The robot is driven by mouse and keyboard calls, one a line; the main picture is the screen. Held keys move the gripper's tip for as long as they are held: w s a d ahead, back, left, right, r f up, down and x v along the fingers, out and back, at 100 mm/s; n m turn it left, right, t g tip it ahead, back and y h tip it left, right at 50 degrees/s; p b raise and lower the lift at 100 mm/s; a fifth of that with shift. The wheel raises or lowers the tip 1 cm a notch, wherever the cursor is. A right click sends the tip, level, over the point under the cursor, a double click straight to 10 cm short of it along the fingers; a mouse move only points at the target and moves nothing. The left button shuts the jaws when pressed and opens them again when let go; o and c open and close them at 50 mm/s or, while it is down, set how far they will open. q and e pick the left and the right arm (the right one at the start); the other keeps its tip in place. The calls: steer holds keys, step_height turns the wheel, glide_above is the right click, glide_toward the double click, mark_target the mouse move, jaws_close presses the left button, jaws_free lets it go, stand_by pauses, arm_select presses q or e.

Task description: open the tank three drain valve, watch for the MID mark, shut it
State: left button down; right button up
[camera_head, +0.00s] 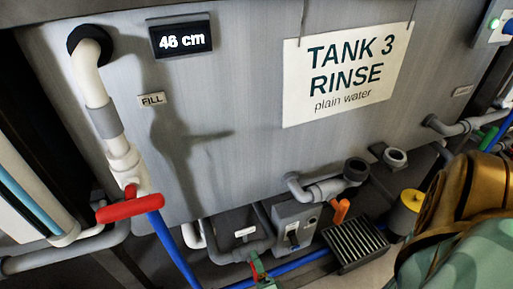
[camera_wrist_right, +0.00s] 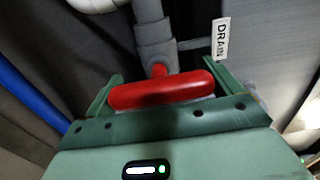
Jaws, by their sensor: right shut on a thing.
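The tank three (camera_head: 235,140) carries a sign reading "TANK 3 RINSE plain water". The red drain valve handle (camera_head: 256,267) is low under the tank, below a small white tag (camera_head: 244,232). In the right wrist view the red handle (camera_wrist_right: 160,91) lies crosswise under a grey pipe, beside a "DRAIN" tag (camera_wrist_right: 221,38). My right gripper (camera_head: 262,277) is shut on it, with a green finger at each end. I cannot tell whether the valve is open. No MID mark is visible. My left gripper is out of view.
A red-handled fill valve (camera_head: 130,207) with a blue pipe stands at left, near the "FILL" tag (camera_head: 152,99). A grey box (camera_head: 296,226), an orange handle (camera_head: 341,211), a floor grate (camera_head: 355,242) and a yellow-topped container (camera_head: 404,214) are right of the drain valve.

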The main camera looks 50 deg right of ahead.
steer(key=shift+s+f, duration=0.1)
steer(key=shift+s, duration=0.05)
stand_by(0.3)
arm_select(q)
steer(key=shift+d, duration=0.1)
arm_select(e)
steer(key=o, duration=0.7)
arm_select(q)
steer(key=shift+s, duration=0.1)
